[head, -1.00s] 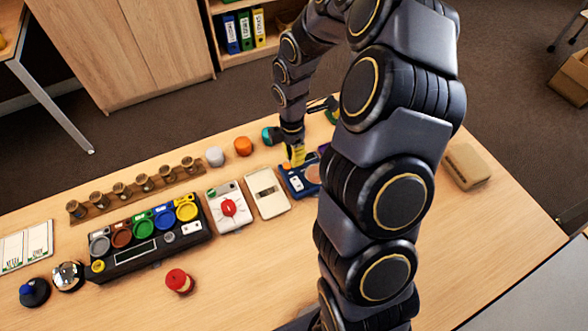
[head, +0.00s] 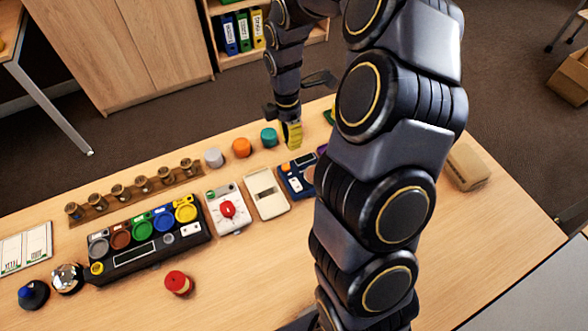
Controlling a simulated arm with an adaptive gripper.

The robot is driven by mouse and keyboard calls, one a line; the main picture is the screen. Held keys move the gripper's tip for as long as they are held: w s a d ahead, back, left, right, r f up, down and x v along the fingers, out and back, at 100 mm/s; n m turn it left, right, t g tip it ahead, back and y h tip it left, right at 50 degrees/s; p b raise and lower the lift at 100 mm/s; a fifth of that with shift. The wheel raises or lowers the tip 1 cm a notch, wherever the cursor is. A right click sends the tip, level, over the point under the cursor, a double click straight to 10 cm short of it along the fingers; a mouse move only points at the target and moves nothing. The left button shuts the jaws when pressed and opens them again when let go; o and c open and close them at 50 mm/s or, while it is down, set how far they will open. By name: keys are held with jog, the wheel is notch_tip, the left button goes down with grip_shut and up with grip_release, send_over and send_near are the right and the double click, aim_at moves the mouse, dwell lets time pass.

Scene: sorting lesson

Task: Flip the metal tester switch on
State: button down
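A blue box device (head: 291,187) lies on the table right of centre, with an orange part, a small dark screen and a white switch panel (head: 296,184) on its top. It looks like the metal tester, but I cannot read a label. My arm hides its right side. The switch is too small to tell which way it is set. My gripper (head: 291,136), with yellow fingertips, points down above and behind the blue device, apart from it. No object shows in it. The fingers overlap from this side, so their opening is unclear.
A white device with a red knob (head: 228,209) and a cream slotted box (head: 266,194) stand left of the blue device. Teal (head: 269,138), orange (head: 241,148) and grey pieces stand behind. A black sorting tray (head: 122,256) is further left. The front table is mostly clear.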

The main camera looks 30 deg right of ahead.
aim_at(295, 186)
dwell(0.3)
jog(key=f, duration=0.4)
jog(key=s+f, duration=0.1)
jog(key=f, duration=0.4)
jog(key=s+f, duration=0.1)
jog(key=f, duration=0.4)
